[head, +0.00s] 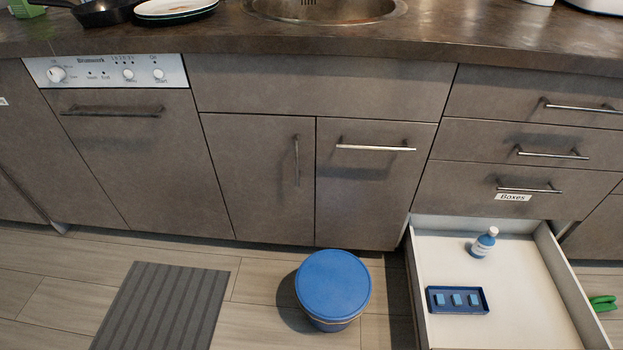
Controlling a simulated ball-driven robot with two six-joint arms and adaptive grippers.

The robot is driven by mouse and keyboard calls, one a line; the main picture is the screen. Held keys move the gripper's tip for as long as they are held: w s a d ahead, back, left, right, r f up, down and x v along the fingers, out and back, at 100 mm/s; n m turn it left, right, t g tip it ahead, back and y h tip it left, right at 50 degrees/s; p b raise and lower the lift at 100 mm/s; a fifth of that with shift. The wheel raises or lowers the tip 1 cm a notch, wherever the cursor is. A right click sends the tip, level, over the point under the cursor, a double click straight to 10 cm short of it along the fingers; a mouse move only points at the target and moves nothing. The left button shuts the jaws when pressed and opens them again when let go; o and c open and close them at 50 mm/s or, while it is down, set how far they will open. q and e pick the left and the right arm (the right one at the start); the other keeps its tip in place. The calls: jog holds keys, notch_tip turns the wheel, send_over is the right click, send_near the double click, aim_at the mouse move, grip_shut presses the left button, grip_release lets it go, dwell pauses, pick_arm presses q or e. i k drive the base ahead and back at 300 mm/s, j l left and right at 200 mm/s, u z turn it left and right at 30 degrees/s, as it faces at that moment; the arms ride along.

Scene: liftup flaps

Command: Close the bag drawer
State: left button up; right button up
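One drawer (525,325) stands pulled open at the bottom right, below a stack of shut drawers. Its white inside shows, but its front face lies below the picture edge, so any label on it is hidden. A small white and blue bottle (484,242) stands in it toward the back. A dark blue tray (459,309) with three light blue pieces lies in it nearer the front left. No bag shows in it. Neither of my grippers is in view.
The shut drawer above (500,178) bears a "Boxes" label. A round blue-lidded bin (334,288) stands on the floor left of the open drawer. A grey striped mat (160,305) lies further left. A green object (603,303) is at the right edge.

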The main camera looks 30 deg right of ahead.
aim_at(535, 301)
jog(key=z, duration=2.9)
